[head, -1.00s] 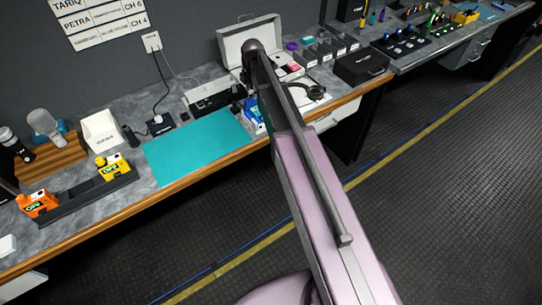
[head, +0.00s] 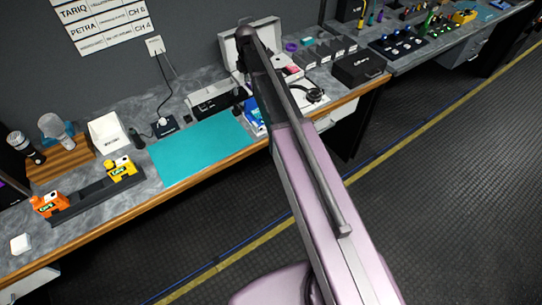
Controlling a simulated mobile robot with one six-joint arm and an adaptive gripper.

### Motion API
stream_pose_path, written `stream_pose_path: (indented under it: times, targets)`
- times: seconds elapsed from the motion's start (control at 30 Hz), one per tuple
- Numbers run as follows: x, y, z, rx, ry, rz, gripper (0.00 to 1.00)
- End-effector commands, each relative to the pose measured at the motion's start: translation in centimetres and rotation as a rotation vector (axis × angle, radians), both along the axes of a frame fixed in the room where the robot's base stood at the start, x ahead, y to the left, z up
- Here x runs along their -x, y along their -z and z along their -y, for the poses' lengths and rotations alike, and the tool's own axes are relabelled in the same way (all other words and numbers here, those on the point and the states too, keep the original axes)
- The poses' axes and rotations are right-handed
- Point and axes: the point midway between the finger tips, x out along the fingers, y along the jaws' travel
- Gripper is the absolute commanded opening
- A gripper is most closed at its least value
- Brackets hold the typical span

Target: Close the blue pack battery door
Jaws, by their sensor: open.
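A blue pack (head: 252,118) lies on the desk at the right end of the teal mat (head: 200,149). My arm covers its right side. It shows small, with white parts, and I cannot tell its battery door or how far that stands open. My arm rises from the bottom right to an elbow above the desk, close to the pack in the picture. My gripper cannot be made out; the arm hides that area.
A grey slotted box (head: 215,98) and an open white case (head: 247,42) stand behind the pack. Headphones (head: 313,95) and a black box (head: 359,68) are to the right. Orange (head: 49,204) and yellow (head: 121,169) units sit in a dark rack at left. The mat is bare.

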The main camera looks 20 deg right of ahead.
Motion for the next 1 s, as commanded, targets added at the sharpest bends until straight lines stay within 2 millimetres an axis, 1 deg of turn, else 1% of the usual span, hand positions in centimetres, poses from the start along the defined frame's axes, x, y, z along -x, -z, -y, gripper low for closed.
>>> stream_pose_path:
  times: [0.03,0.6,1.0]
  targets:
    - [0.0,-0.9,0.0,0.000,0.000,0.000,0.56]
    - [-0.1,-5.6,0.0,0.000,0.000,0.000,0.56]
    - [-0.2,-8.0,-0.1,0.000,0.000,-0.001,0.56]
